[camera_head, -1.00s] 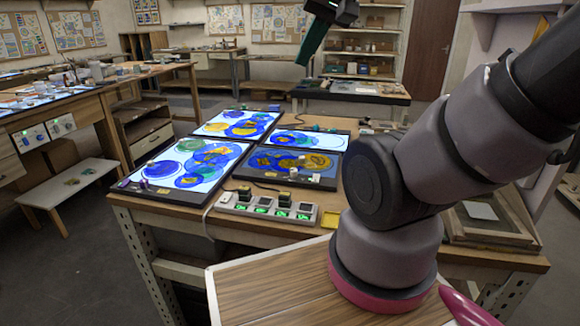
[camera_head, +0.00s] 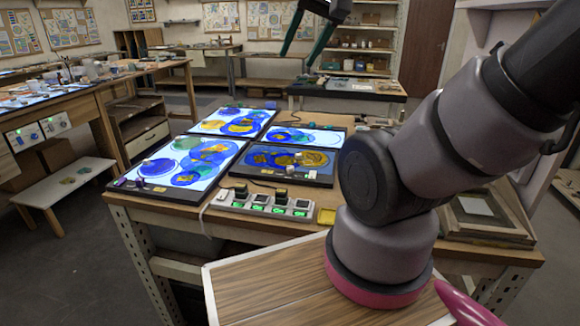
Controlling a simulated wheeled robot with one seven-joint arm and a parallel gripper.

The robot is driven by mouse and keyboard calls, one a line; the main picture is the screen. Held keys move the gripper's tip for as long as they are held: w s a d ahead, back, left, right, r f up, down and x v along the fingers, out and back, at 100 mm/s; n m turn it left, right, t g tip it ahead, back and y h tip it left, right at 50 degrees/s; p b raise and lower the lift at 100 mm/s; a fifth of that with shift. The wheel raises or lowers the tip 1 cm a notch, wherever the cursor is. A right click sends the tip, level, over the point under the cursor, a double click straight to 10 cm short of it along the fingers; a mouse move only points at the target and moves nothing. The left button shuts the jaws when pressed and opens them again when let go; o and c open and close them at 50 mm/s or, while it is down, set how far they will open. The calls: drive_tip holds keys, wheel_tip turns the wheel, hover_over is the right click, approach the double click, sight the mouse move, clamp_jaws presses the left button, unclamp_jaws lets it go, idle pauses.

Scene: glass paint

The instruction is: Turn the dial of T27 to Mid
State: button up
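Several flat light panels with blue and yellow painted glass lie on the wooden table: a large lit left panel (camera_head: 205,150), a lit back panel (camera_head: 222,118), a lit back-right panel (camera_head: 325,139) and a dimmer front-right panel (camera_head: 262,159). Small knobs and yellow tags sit on their frames, such as a pale knob (camera_head: 312,175) on the dimmer panel. I cannot read which one is T27, nor any dial setting. My gripper (camera_head: 298,60) hangs high at the top, beyond the panels in the picture, its two dark green fingers apart with nothing between them.
A power strip (camera_head: 262,204) with green-lit switches and black plugs lies at the table's front edge. My arm covers the table's right part. A low white bench (camera_head: 66,184) stands at left.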

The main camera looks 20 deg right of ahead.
drive_tip(key=shift+m+g+h, duration=0.3)
drive_tip(key=shift+m+g, duration=0.4)
drive_tip(key=shift+g, duration=0.2)
drive_tip(key=w+f, duration=0.1)
drive_tip(key=w, duration=0.1)
drive_tip(key=w+d+f, duration=0.1)
drive_tip(key=w, duration=0.2)
drive_tip(key=w+f, duration=0.1)
drive_tip(key=w, duration=0.1)
drive_tip(key=shift+w+d, duration=0.3)
drive_tip(key=shift+w, duration=0.1)
drive_tip(key=m+g+h, duration=0.1)
drive_tip(key=m+g, duration=0.3)
drive_tip(key=g, duration=0.1)
hover_over(290, 167)
wheel_tip(290, 167, down, 25)
wheel_tip(290, 167, down, 12)
drive_tip(key=shift+w+r, duration=0.1)
drive_tip(key=shift+r, duration=0.05)
clamp_jaws()
